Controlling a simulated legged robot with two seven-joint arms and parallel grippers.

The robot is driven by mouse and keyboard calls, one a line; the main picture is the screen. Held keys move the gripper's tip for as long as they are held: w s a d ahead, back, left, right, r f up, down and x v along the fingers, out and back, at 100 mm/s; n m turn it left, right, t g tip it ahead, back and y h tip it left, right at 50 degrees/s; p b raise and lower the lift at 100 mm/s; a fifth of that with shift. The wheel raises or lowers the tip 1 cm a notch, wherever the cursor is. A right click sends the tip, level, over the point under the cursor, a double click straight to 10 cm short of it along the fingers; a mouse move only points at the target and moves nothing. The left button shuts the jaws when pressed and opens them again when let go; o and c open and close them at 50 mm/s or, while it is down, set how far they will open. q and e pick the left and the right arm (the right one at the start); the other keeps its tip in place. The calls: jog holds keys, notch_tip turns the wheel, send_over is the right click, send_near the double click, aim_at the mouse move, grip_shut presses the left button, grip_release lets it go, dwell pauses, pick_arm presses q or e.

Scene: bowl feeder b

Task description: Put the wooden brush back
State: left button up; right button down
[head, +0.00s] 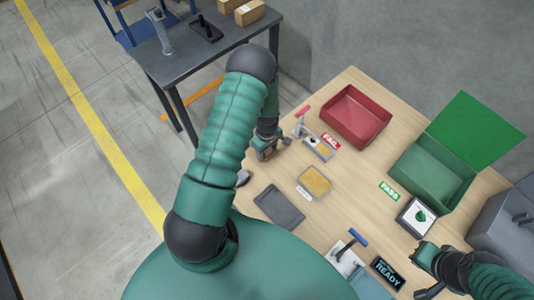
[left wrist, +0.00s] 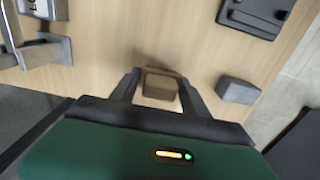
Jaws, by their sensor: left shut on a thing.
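My left gripper (head: 266,152) is low at the left edge of the wooden table. In the left wrist view its two dark fingers (left wrist: 158,90) are shut on a small brown block-like thing, which I take to be the wooden brush (left wrist: 160,84). The brush's lower part is hidden by the gripper body, and I cannot make it out in the head view. I cannot tell whether it touches the table. My right gripper (head: 424,272) is at the lower right, beside the READY sign; its jaw gap does not show clearly.
A grey block (left wrist: 238,90) lies right of the fingers. A dark tray (head: 279,207) and a tan-filled tray (head: 314,182) lie nearby. A metal fixture (head: 316,146) stands close to the gripper. Red (head: 355,116) and green (head: 432,172) bins stand farther off.

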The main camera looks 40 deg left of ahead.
aim_at(268, 150)
pick_arm(q)
jog(key=shift+d+f, duration=0.25)
jog(key=shift+f, duration=0.75)
jog(key=o, duration=1.6)
jog(key=shift+a, duration=0.1)
notch_tip(268, 150, up, 12)
jog(key=shift+p, duration=0.45)
jog(key=s+d+r+m+t, duration=0.1)
jog(key=s+d+r+m, duration=0.1)
jog(key=d+r+m, duration=0.3)
jog(key=s+d+r+m, duration=0.3)
jog(key=d+r+m, duration=0.2)
jog(key=r+m, duration=0.1)
jog(key=s+d+r+m+t, duration=0.1)
jog(key=s+d+r+m, duration=0.1)
jog(key=d+r+m, duration=0.3)
jog(key=shift+s+d+r+m+t, duration=0.3)
jog(key=shift+s+d+r+m, duration=0.1)
jog(key=shift+d+m, duration=0.15)
